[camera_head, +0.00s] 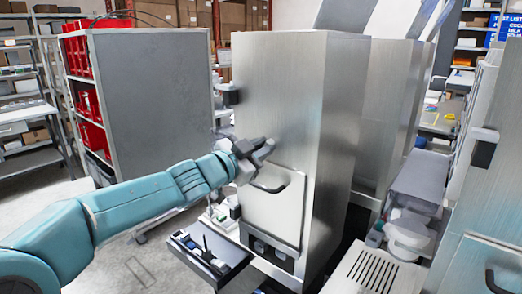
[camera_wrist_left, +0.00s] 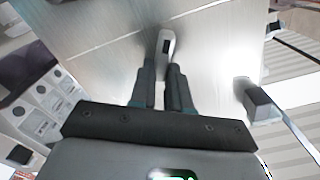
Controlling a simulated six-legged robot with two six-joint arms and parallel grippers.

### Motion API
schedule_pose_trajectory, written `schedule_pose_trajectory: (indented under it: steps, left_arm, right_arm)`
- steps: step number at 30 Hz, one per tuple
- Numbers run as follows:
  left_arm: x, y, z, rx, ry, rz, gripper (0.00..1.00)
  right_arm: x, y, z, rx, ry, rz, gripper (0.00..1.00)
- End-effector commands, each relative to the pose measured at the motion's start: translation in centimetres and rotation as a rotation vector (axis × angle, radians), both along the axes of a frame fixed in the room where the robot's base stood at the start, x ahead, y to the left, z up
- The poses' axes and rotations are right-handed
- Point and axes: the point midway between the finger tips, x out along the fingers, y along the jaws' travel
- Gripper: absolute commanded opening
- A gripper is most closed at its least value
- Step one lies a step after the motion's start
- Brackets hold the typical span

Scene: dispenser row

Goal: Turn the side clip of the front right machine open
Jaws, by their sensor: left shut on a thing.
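A tall brushed-metal machine (camera_head: 285,80) stands in the middle of the head view. My left gripper (camera_head: 258,149) is at its front face, just above the dark curved door handle (camera_head: 270,187). In the left wrist view my left gripper (camera_wrist_left: 164,72) is shut on a small pale clip (camera_wrist_left: 166,42) with a dark slot, set against the metal panel (camera_wrist_left: 110,30). In the head view the gripper hides this clip. My right gripper is not in view.
A dark block (camera_head: 229,95) sticks out at the machine's left edge. An open drawer (camera_head: 212,258) juts out below. Another metal machine (camera_head: 485,252) with a grey block (camera_head: 485,134) stands at right. A grey cabinet (camera_head: 150,100) stands at left, beyond some free floor.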

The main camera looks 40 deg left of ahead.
Motion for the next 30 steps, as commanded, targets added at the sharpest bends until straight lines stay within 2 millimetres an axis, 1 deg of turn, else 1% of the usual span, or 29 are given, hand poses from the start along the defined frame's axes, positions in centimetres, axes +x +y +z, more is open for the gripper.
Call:
schedule_pose_trajectory:
  steps: [18, 30]
  left_arm:
    - [0.0, 0.1, -0.1, 0.582, -0.043, 0.002, 0.0]
    - [0.0, 0.2, 0.0, 0.9, -0.068, 0.002, 0.0]
  right_arm:
    - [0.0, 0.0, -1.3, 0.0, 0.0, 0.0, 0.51]
    - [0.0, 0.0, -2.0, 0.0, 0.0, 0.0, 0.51]
